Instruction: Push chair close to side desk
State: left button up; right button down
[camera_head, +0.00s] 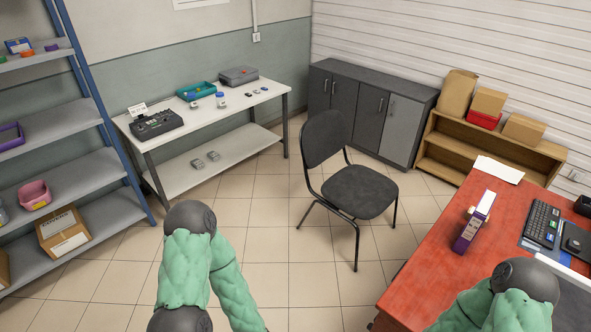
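A dark grey chair (359,190) with thin black legs stands upright on the tiled floor near the middle of the view. Its backrest is on its left side and its seat extends toward the right. A desk with a reddish-brown top (426,268) is at the lower right, with a floor gap between it and the chair. A white-topped side table (205,118) stands against the left wall, also apart from the chair. My green-sleeved arms show at the bottom, the left one near the centre-left and the right one over the desk. Neither gripper is visible.
Grey cabinets (368,110) and a low wooden shelf (437,152) with boxes line the back wall. A metal shelving unit (87,143) is at the left. Tiled floor (285,265) is clear in front of the chair.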

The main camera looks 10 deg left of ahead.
aim_at(363, 193)
jog(key=i+j+u, duration=0.3)
jog(key=i, duration=1.45)
jog(key=i+j+u, duration=0.1)
jog(key=i+u, duration=0.25)
jog(key=i, duration=1.4)
